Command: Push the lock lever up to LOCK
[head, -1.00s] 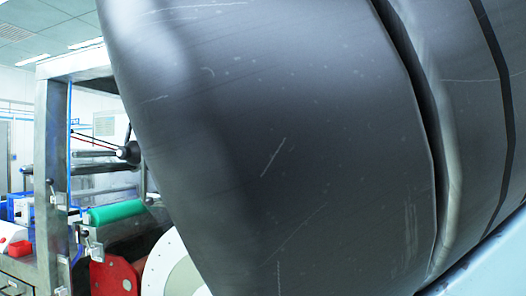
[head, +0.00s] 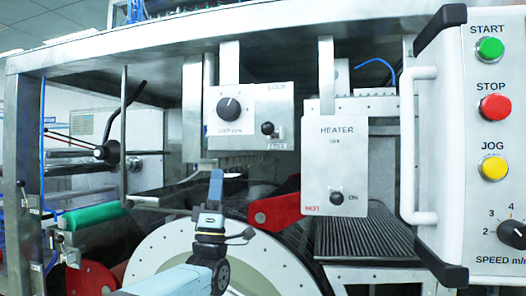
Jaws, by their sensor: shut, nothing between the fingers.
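The lock lever (head: 267,128) is a small black-knobbed lever on the right side of a pale control plate (head: 250,97). A LOCK label is above it and a FREE label below. The knob sits nearer the FREE label. A round black gap knob (head: 229,109) is on the same plate to its left. My gripper (head: 215,180) points up, with blue fingertips together and nothing between them. It shows below and to the left of the lever, apart from it in the picture. Its depth relative to the plate is hard to tell.
A HEATER plate (head: 337,155) with a black switch hangs to the right of the lever. A white button panel (head: 490,150) with a handle (head: 424,150) stands at far right. A red arm (head: 275,209) and large white disc (head: 225,255) lie behind my gripper. A metal bracket (head: 200,172) is close by.

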